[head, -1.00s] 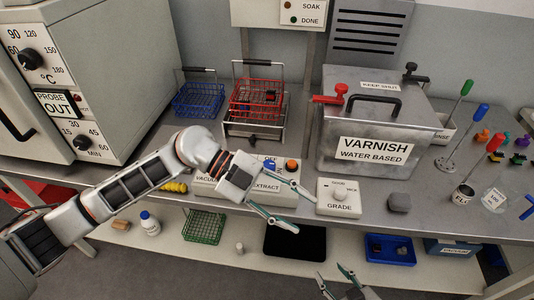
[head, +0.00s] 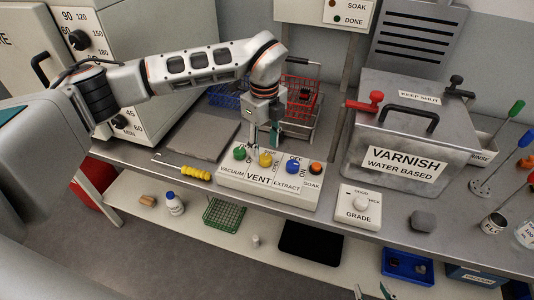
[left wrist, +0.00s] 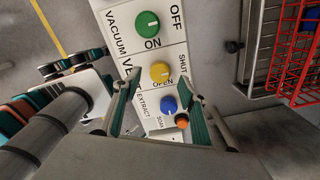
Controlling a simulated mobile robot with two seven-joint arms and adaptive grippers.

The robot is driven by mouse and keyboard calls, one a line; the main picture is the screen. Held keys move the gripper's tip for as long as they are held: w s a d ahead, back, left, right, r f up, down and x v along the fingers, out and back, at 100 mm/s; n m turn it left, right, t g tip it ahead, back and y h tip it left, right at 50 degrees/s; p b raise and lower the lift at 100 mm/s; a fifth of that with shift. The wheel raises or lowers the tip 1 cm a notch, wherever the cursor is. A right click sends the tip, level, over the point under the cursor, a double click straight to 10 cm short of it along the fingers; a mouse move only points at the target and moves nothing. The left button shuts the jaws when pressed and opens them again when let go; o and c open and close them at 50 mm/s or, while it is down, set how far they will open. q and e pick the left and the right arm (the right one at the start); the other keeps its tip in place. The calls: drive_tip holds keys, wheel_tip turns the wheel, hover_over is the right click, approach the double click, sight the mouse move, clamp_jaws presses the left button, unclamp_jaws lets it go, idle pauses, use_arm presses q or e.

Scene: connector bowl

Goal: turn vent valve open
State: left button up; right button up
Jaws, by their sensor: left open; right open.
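The yellow vent knob (head: 265,158) sits on the white control panel (head: 229,180), between the green vacuum knob (head: 240,153) and the blue extract knob (head: 292,166). In the left wrist view the yellow knob (left wrist: 160,71) has SHUT and OPEN printed beside it; its exact setting is too small to tell. My left gripper (head: 264,142) points down just above and behind the yellow knob. It is open and empty, its fingers spread in the left wrist view (left wrist: 163,88) on the blue knob's side of the yellow knob. My right gripper (head: 373,291) is open at the bottom edge.
An orange soak button (head: 316,168) is at the panel's right end. The grade box (head: 357,209) and varnish tank (head: 412,135) stand to the right. Red (head: 302,93) and blue baskets are behind my left gripper. A yellow-handled tool (head: 194,174) lies left of the panel.

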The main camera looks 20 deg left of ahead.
sight(265, 156)
use_arm(q)
drive_tip(key=shift+f, duration=2)
drive_tip(key=c, duration=1.1)
